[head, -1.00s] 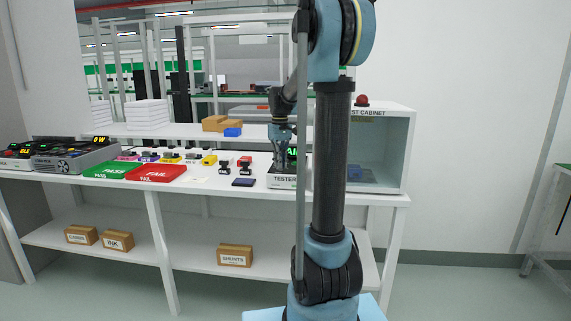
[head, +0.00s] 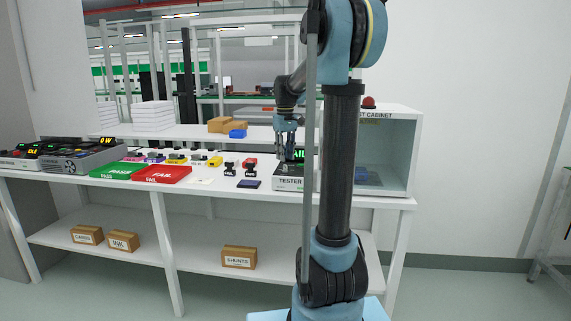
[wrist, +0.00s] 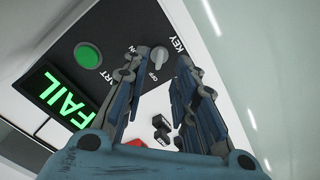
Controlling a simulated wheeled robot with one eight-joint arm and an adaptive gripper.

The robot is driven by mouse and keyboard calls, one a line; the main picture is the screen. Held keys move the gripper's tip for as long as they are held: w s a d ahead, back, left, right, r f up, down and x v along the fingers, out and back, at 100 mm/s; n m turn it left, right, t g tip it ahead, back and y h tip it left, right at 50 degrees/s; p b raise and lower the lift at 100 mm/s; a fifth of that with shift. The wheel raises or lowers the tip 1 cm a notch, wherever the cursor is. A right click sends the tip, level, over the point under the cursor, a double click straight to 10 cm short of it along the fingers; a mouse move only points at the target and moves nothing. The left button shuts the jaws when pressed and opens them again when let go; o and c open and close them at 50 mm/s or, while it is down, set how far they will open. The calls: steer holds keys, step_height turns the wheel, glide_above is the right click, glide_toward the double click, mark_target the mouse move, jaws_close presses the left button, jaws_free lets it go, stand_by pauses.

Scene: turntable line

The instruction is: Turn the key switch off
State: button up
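The tester (head: 290,184) stands on the bench; its dark top panel shows close up in the wrist view. The grey key switch (wrist: 158,57) is there, beside the printed words KEY, ON and OFF. A round green START button (wrist: 88,56) and a lit green FAIL display (wrist: 62,98) lie left of it. My gripper (wrist: 168,58) is open and empty, its two fingers apart with the key switch between their tips in the picture. I cannot tell whether they touch it. In the head view my gripper (head: 286,158) is over the tester, and the switch is not discernible.
The open-fronted test cabinet (head: 400,150) with a red lamp (head: 368,102) stands right of the tester. A red FAIL tray (head: 162,174), a green PASS tray (head: 117,171) and several small parts lie to the left. A shelf (head: 190,131) with boxes runs behind.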

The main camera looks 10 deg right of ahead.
step_height(320, 180, up, 8)
steer(key=shift+f, duration=0.15)
stand_by(0.4)
steer(key=s+f+m, duration=0.1)
steer(key=s+f, duration=0.2)
steer(key=s, duration=0.4)
steer(key=s+d+f+m+t, duration=0.1)
steer(key=s+f, duration=0.3)
steer(key=s, duration=0.2)
steer(key=s+f+m, duration=0.1)
steer(key=s+f, duration=0.2)
steer(key=s, duration=0.4)
steer(key=s+d+f+m+t, duration=0.1)
steer(key=s+f+m, duration=0.1)
steer(key=s+f, duration=1.2)
step_height(320, 180, down, 3)
steer(key=shift+s+r, duration=0.1)
steer(key=shift+s, duration=0.25)
steer(key=shift+w+f, duration=0.25)
steer(key=shift+w, duration=0.2)
